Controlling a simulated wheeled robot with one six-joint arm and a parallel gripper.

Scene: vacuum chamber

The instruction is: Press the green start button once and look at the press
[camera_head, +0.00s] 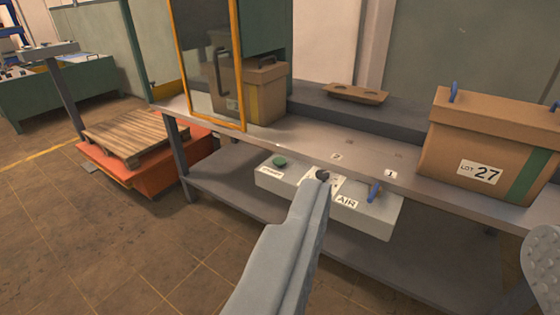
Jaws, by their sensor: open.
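The green start button (280,162) sits at the left end of a pale grey control box (262,182) under the bench's front edge. A small label, too small to read, is below it. My gripper (430,205) is open, with one long grey finger at the centre and a bumpy pad at the right edge. The central finger reaches up over the middle of the box, right of the button in the picture, and hides part of it. I cannot tell whether it touches the box. I cannot tell for certain which thing is the press.
A blue lever (375,192) and AIR label (346,202) are on the box. An orange-framed clear panel (240,75) stands on the bench (310,142), partly before a carton (265,88). A LOT 27 carton (485,135) is right. A pallet (137,130) on an orange truck stands left.

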